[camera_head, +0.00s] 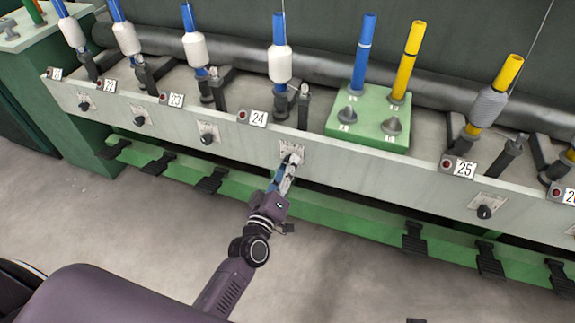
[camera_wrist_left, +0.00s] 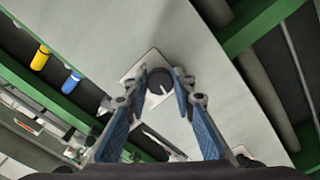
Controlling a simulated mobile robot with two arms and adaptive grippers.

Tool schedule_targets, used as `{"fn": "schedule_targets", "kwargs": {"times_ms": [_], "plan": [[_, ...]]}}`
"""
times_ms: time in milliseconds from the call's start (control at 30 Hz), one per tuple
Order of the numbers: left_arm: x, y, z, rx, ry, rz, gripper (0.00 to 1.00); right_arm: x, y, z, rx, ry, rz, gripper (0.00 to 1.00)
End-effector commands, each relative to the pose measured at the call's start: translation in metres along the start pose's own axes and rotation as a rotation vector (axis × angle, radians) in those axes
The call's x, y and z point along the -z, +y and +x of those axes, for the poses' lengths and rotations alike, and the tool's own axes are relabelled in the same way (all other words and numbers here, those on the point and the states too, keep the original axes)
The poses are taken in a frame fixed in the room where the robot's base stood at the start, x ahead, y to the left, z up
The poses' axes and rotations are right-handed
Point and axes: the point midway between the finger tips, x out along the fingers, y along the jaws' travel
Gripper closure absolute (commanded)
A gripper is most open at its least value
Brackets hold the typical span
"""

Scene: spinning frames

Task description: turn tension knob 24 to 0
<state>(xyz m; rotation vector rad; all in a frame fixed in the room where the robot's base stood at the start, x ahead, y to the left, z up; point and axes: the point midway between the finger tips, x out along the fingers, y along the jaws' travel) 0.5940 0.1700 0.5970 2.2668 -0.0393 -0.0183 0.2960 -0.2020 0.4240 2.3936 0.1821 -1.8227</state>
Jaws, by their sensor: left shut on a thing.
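The tension knob of station 24 is a small dark round knob (camera_wrist_left: 159,81) with a white pointer line, on a pale square plate (camera_head: 291,150) on the machine's front panel. The plate sits below and to the right of the label 24 (camera_head: 257,119). My left gripper (camera_head: 291,160) reaches up to this plate and hides most of the knob in the head view. In the left wrist view its two fingers (camera_wrist_left: 160,92) are on either side of the knob, shut on it. The dial marks are too small to read. My right gripper is not in view.
Similar knobs sit to the left (camera_head: 207,139) and right (camera_head: 484,211) on the same panel. A green block (camera_head: 372,118) with a blue and a yellow tube stands on the ledge above. Black pedals (camera_head: 213,180) line the green rail below. The floor in front is clear.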

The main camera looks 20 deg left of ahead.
Motion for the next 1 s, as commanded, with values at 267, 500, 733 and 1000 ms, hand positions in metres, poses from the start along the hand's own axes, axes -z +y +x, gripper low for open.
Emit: {"fn": "schedule_targets", "kwargs": {"times_ms": [267, 500, 733, 1000], "plan": [[0.0006, -0.0005, 0.0001, 0.001, 0.002, -0.015, 1.0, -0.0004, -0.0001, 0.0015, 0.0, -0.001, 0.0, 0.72], [0.0006, -0.0005, 0.0001, 0.001, 0.001, -0.015, 0.71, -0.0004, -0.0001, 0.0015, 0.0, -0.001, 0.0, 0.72], [0.0003, -0.0002, 0.0001, 0.001, 0.001, -0.014, 0.59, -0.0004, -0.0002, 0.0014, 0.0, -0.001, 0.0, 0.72], [-0.0001, -0.0005, -0.0078, 0.001, 0.0, -0.013, 0.59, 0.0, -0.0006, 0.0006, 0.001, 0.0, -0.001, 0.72]]}}
